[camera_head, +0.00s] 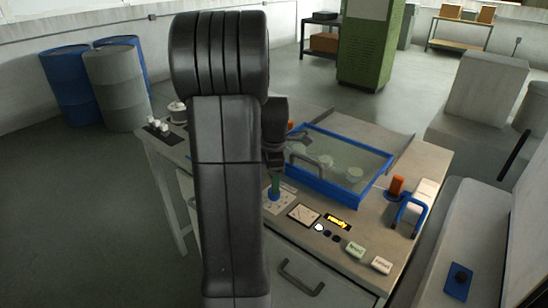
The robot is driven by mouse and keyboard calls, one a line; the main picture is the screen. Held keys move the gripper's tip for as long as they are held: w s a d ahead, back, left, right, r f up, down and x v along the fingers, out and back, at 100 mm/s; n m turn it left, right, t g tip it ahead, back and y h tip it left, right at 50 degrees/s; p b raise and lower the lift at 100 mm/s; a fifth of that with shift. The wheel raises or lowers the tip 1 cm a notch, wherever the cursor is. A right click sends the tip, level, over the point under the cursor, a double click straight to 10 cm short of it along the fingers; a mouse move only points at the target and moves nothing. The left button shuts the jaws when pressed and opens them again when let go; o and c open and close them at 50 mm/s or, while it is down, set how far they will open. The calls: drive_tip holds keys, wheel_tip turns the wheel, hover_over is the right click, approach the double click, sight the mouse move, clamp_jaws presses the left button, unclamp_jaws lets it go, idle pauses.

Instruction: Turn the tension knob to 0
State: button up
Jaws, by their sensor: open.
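A blue knob (274,195) with a green upright part above it sits on a pale dial plate (282,204) at the front left of the machine top. It appears to be the tension knob, but its scale and setting are too small to read. My gripper (275,164) is just above the knob, pointing down, open and partly hidden behind my arm. I cannot tell whether its fingers touch the green part. My arm covers the area left of the plate.
A blue-framed clear lid (340,165) with a handle lies behind the knob. A square gauge (303,214), a lit yellow display (337,221) and buttons are to the right. An orange cylinder (397,186) and blue handle (411,211) stand farther right. A drawer handle (301,279) is below.

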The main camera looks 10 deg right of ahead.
wheel_tip(320, 180, up, 10)
drive_tip(key=shift+r, duration=0.15)
idle(0.4)
wheel_tip(320, 180, down, 14)
idle(0.6)
